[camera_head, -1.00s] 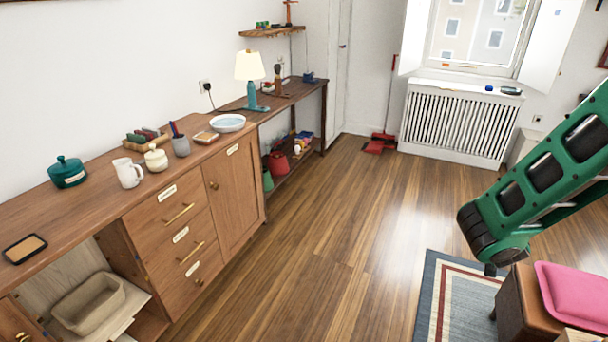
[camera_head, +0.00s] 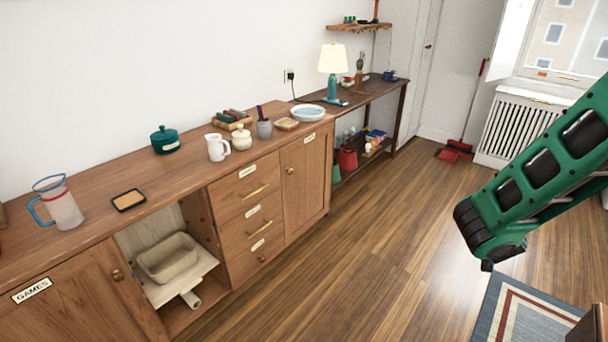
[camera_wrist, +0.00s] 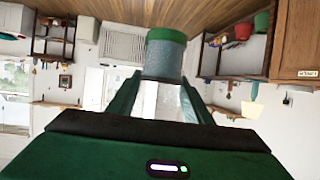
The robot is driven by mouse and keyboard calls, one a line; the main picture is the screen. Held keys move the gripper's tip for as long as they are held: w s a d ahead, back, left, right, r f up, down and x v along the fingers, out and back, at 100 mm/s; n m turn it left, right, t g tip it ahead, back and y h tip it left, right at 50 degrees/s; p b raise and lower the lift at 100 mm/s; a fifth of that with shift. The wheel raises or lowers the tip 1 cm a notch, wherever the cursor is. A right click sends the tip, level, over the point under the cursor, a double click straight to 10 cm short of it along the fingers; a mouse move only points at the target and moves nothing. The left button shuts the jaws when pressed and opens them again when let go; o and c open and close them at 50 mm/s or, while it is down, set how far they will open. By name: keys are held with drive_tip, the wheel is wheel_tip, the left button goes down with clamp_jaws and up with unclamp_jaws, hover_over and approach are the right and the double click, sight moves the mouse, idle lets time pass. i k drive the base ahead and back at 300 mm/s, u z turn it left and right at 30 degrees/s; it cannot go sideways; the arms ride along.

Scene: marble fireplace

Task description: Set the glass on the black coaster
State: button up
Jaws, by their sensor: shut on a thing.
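The glass (camera_wrist: 163,60), a clear speckled tumbler with a green band at one end, is between the fingers of my gripper (camera_wrist: 161,98) in the wrist view. My gripper is shut on it, well away from the sideboard. The wrist picture shows the room upside down. The black coaster (camera_head: 129,200), a dark-rimmed square with a tan middle, lies flat on the sideboard top in the head view, with nothing on it. My gripper and the glass are outside the head view; only my green arm shows at its right.
On the sideboard (camera_head: 95,190), a pitcher (camera_head: 64,208) with a blue handle stands left of the coaster. A teal pot (camera_head: 165,141) and a white jug (camera_head: 217,148) stand to its right. Below is an open compartment with a bin (camera_head: 168,258). The wooden floor (camera_head: 350,260) before it is clear.

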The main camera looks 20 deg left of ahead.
sight(128, 200)
drive_tip(key=u, duration=0.15)
drive_tip(key=i, duration=0.05)
drive_tip(key=u, duration=1.1)
